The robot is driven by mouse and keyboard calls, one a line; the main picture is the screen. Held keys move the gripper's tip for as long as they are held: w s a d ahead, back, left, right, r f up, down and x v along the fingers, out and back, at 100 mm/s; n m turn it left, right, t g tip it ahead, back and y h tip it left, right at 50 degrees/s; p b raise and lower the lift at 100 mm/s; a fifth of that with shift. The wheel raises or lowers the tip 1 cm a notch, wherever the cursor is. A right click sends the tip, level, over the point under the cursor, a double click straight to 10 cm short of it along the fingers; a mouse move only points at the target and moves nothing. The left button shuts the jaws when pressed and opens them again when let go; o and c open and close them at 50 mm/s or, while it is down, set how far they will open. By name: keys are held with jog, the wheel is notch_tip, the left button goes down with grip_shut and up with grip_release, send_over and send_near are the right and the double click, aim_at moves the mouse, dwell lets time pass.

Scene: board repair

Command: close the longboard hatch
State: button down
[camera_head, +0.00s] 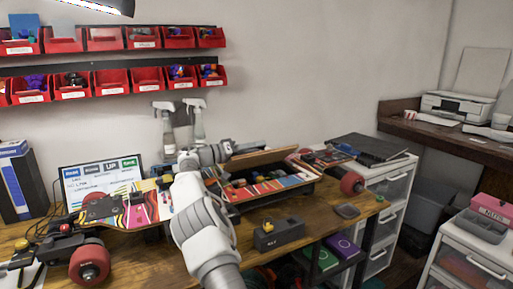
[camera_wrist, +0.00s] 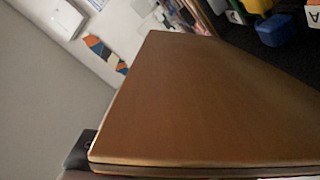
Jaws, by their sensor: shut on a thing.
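The longboard (camera_head: 140,205) lies across the wooden workbench, with red wheels at its ends. Its hatch (camera_head: 268,158) is a flat wooden lid, standing raised along the back edge of an open dark compartment (camera_head: 240,193). Colourful pieces lie inside the compartment. My gripper (camera_head: 229,149) is at the left end of the hatch and shut on it; my wrist and arm partly hide the contact.
A grey box (camera_head: 279,236) stands on the bench in front of the compartment. Spray bottles (camera_head: 197,122) stand behind my wrist. Red bins (camera_head: 104,80) hang on the wall. A dark laptop-like slab (camera_head: 368,149) lies on the drawers at right. The air above the compartment looks clear.

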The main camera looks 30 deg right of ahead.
jog(key=shift+s+f+m, duration=0.2)
jog(key=shift+m, duration=0.1)
jog(key=shift+s, duration=0.1)
dwell(0.3)
jog(key=c, duration=0.6)
grip_release()
jog(key=shift+o, duration=0.2)
notch_tip(320, 180, up, 5)
jog(key=shift+f+p, duration=0.15)
jog(key=shift+p, duration=1)
jog(key=shift+s+d+f+b, duration=0.1)
jog(key=shift+s+d+b, duration=0.05)
jog(key=shift+s+b, duration=0.25)
jog(key=shift+s+d+r+b, duration=0.3)
jog(key=shift+s+d+r, duration=0.05)
jog(key=shift+s, duration=0.15)
jog(key=s+d+r, duration=0.5)
jog(key=s, duration=0.2)
jog(key=shift+s+d+r+p, duration=0.25)
jog(key=shift+s+r+p, duration=0.05)
jog(key=shift+s+r, duration=0.1)
